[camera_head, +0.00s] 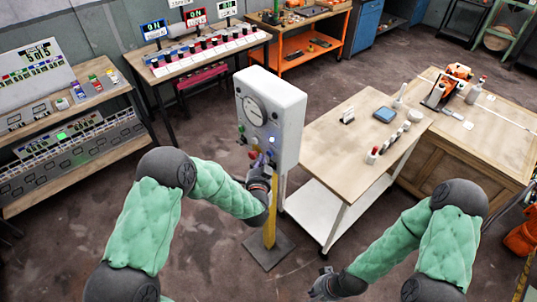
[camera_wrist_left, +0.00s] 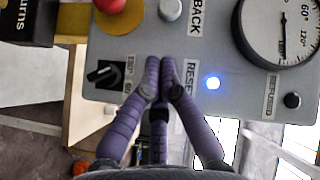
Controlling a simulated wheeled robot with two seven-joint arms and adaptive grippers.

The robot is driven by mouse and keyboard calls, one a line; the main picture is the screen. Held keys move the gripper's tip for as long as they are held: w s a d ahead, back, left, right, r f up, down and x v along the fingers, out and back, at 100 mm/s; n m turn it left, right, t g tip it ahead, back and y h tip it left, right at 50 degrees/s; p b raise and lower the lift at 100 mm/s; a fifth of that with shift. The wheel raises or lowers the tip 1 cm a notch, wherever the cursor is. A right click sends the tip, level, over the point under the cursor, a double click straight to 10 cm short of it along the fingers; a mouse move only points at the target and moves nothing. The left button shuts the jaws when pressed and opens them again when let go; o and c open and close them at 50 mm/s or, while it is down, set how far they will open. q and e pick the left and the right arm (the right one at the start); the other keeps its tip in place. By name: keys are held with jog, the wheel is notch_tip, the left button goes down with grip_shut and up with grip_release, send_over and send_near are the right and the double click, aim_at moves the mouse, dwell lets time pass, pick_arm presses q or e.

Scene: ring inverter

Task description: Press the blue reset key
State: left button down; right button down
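The grey control box (camera_head: 272,105) stands on a yellow post. In the left wrist view its panel (camera_wrist_left: 235,115) fills the upper part. A round blue light (camera_wrist_left: 213,83) glows beside a partly covered label reading "RESE"; it also shows in the head view (camera_head: 271,140). I cannot tell whether it is the key or a lamp. My left gripper (camera_wrist_left: 161,62) has its purple fingertips together and empty, at the panel left of that label. They hide the spot behind them; contact is unclear. My right gripper (camera_head: 324,284) hangs low, away from the box; its opening is unclear.
The panel also carries a black rotary knob (camera_wrist_left: 104,74), a red button (camera_wrist_left: 112,4), a grey button (camera_wrist_left: 170,9), a black button (camera_wrist_left: 292,100) and a dial gauge (camera_wrist_left: 285,30). A wooden-topped table (camera_head: 345,145) stands right of the box. Open floor lies in front.

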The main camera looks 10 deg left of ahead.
pick_arm(q)
jog(key=shift+w+d, duration=0.1)
jog(key=shift+w, duration=0.05)
jog(key=shift+w+d, duration=0.15)
jog(key=shift+w, duration=0.05)
jog(key=shift+w+d+b, duration=0.3)
jog(key=shift+w+b, duration=0.05)
jog(key=shift+b, duration=0.1)
dwell(0.9)
jog(key=shift+s+a, duration=0.1)
jog(key=shift+a, duration=0.05)
jog(key=shift+s+a, duration=0.4)
jog(key=shift+s, duration=0.2)
jog(key=s+a, duration=0.1)
jog(key=s, duration=0.1)
jog(key=s+a, duration=0.2)
dwell(0.7)
dwell(0.4)
